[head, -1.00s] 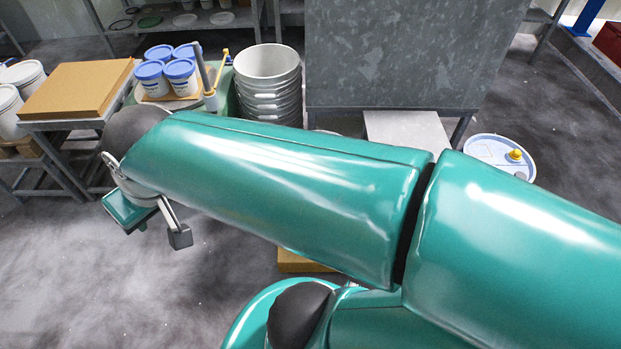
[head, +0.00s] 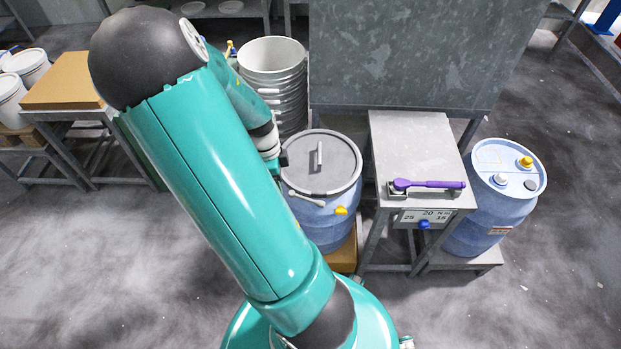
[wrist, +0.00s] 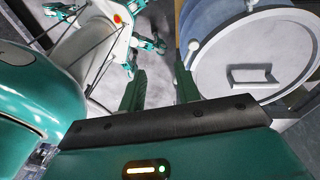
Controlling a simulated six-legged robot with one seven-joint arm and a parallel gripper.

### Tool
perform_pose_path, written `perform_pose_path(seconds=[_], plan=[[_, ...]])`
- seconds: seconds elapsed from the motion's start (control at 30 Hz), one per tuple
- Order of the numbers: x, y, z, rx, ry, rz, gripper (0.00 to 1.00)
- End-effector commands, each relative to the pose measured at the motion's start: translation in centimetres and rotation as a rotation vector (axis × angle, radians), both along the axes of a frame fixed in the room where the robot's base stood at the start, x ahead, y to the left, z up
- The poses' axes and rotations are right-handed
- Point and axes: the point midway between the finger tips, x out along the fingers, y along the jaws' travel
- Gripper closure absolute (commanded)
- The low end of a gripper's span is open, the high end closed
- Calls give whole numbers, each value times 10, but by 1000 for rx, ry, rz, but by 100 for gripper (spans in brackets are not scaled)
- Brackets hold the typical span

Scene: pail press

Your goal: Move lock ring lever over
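A blue drum (head: 330,229) with a grey lid (head: 338,166) stands left of the small metal table. The lid has a raised bar handle. A pale lock ring lever (head: 306,198) lies at the lid's front left edge, its end near a yellow fitting on the drum wall. My gripper (head: 283,160) is at the lid's left edge in the head view, mostly hidden by my arm. In the wrist view my gripper (wrist: 160,85) has its two fingers apart with nothing between them. The lid (wrist: 250,65) and its pale ring are just right of the fingers there.
A metal table (head: 410,150) holds a purple-handled torque wrench (head: 430,184) above a display panel. Another blue drum (head: 492,215) stands at its right. Stacked white pails (head: 272,62) stand behind, left of a large grey cabinet (head: 420,50). Floor at front left is clear.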

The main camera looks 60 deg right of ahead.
Motion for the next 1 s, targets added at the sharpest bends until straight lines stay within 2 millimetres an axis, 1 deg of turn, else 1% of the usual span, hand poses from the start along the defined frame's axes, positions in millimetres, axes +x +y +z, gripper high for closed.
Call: perform_pose_path(seconds=[0.03,0.1,0.2,0.3,0.47,0.57,0.9,1.0], plan=[[-16,-17,-12,-34,48,-100,67],[-34,-35,-23,-83,93,-223,67],[-53,-55,-33,-143,137,-352,67],[-65,-66,-37,-179,161,-425,67],[-70,-72,-43,-193,168,-453,67],[-74,-72,-52,-192,169,-452,67],[-89,-73,-93,-191,169,-449,67],[-91,-73,-103,-191,168,-448,67]])
